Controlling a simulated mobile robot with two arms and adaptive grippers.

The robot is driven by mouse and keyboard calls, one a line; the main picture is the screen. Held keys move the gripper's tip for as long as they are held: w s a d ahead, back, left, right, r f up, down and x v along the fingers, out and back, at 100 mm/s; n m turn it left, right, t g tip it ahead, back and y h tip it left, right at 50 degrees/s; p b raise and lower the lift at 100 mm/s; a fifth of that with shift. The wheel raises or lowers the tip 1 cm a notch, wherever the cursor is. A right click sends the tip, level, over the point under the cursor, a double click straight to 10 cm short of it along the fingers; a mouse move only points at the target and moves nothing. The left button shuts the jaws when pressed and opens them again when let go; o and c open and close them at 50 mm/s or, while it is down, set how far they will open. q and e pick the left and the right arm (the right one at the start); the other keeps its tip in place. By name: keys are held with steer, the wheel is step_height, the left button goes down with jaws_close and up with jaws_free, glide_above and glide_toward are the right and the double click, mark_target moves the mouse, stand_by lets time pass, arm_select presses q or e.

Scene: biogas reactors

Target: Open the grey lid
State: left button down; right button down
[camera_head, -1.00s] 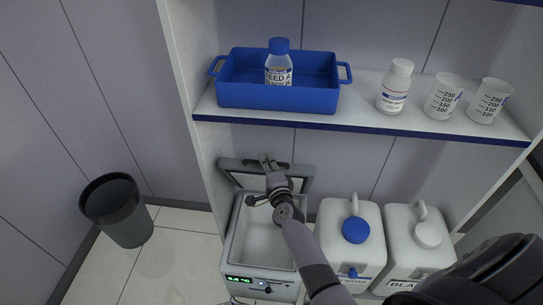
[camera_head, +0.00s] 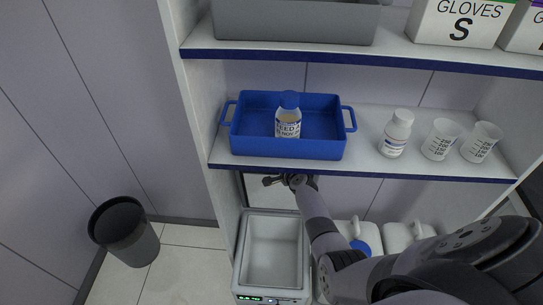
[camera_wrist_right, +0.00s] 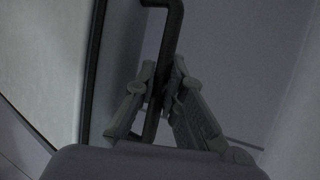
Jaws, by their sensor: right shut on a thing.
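The grey lid (camera_head: 257,194) stands raised at the back of a white-grey open box (camera_head: 243,250), partly hidden by the shelf edge and my arm. Its pale inner face (camera_wrist_right: 45,60) fills the left of the right wrist view. My right gripper (camera_head: 272,181) is at the lid's upper part, under the shelf. In the wrist view its fingers (camera_wrist_right: 165,95) are shut on the dark bar handle (camera_wrist_right: 172,35) of the lid. The box's interior is open and looks empty. My left gripper is not in view.
Just above my right gripper is a shelf (camera_head: 370,172) with a blue tray (camera_head: 290,150), a feed bottle (camera_head: 288,118), a white bottle (camera_head: 396,135) and two beakers (camera_head: 440,140). Canisters (camera_head: 398,238) stand right of the box. A dark bin (camera_head: 125,235) stands left.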

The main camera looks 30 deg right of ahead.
steer(key=shift+w+d+r+p, duration=0.1)
steer(key=shift+w+d+p, duration=0.25)
steer(key=shift+w, duration=0.2)
steer(key=c, duration=1.7)
jaws_free()
steer(key=shift+r, duration=0.1)
steer(key=shift+o, duration=0.2)
steer(key=shift+s+a, duration=0.1)
steer(key=shift+s, duration=0.1)
steer(key=shift+s+a+r, duration=0.15)
steer(key=shift+s+r, duration=0.1)
steer(key=shift+s, duration=0.3)
steer(key=v, duration=1)
steer(key=shift+r, duration=0.35)
steer(key=shift+s+d, duration=0.1)
steer(key=shift+d, duration=0.1)
